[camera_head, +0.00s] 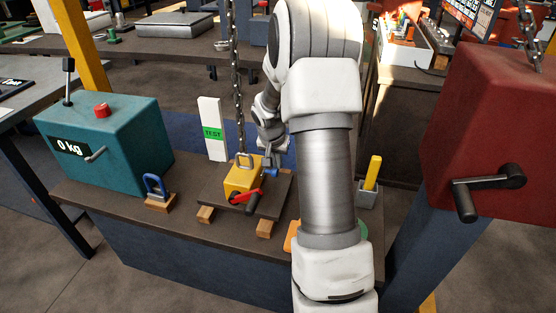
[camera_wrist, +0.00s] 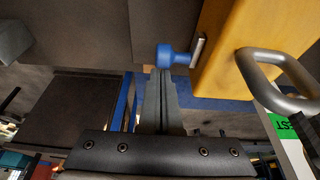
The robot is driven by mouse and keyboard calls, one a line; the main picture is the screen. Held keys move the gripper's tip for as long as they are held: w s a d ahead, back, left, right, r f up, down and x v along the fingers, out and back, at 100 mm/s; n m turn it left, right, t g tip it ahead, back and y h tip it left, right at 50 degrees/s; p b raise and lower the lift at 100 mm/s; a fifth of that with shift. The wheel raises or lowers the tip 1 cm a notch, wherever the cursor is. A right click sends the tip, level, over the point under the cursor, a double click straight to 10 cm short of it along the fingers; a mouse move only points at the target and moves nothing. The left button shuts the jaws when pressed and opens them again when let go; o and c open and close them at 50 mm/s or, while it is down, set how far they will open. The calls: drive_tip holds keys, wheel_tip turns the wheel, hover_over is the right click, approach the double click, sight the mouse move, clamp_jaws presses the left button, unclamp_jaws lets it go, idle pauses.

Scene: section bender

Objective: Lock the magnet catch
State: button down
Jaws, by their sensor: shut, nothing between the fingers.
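The yellow lifting magnet (camera_head: 241,179) sits on a dark plate in the middle of the bench, with a metal shackle (camera_head: 244,160) on top. A red lever with a dark grip (camera_head: 247,196) is on its near side. The blue knob of the catch (camera_head: 271,173) sticks out from its right side; in the wrist view the blue knob (camera_wrist: 166,57) is on a short metal pin beside the yellow body (camera_wrist: 222,62). My gripper (camera_wrist: 160,76) is shut and empty, its tips right at the knob; I cannot tell whether they touch it. In the head view my gripper (camera_head: 268,159) is partly hidden.
A chain (camera_head: 236,85) hangs close by the magnet. A white TEST post (camera_head: 212,130) stands behind it. A teal scale box (camera_head: 110,135) and blue shackle (camera_head: 154,184) are left. A yellow-handled tool (camera_head: 373,172) and red winch box (camera_head: 480,130) are right.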

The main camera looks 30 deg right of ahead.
drive_tip(key=shift+a, duration=0.1)
drive_tip(key=shift+s+a+b, duration=0.95)
drive_tip(key=shift+s+a, duration=0.6)
drive_tip(key=shift+a, duration=0.1)
drive_tip(key=shift+r, duration=0.1)
drive_tip(key=p+v, duration=0.4)
drive_tip(key=v, duration=1.3)
drive_tip(key=shift+p, duration=0.3)
drive_tip(key=shift+a+r, duration=0.1)
